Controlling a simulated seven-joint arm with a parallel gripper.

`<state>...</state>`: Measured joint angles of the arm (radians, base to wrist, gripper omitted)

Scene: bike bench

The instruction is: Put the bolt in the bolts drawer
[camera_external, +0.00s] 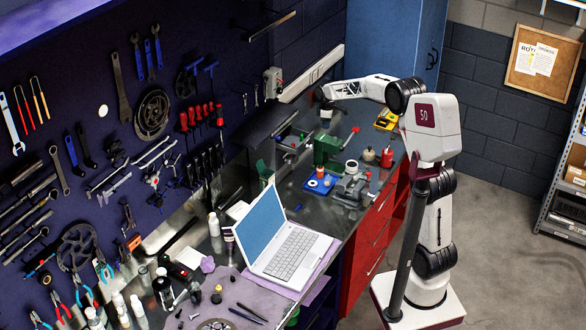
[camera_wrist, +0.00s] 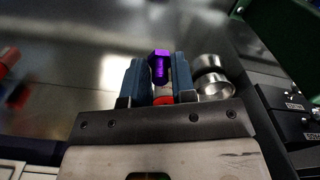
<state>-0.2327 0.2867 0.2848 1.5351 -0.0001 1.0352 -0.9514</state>
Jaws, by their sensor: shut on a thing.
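A purple bolt (camera_wrist: 159,66) with a hexagonal head stands out between the blue fingers of my gripper (camera_wrist: 160,82) in the wrist view. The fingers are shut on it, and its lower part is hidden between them. In the external view my gripper (camera_external: 326,112) is over the back of the bench, near the wall; the bolt is too small to make out there. The labels are too small to read.
Silver metal rings (camera_wrist: 212,78) are close to the right finger in the wrist view. A green vise or stand (camera_external: 327,150), a blue tray (camera_external: 320,183) and a laptop (camera_external: 290,250) are on the bench. Tools hang on the wall at left. Red drawers (camera_external: 375,235) are under the bench.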

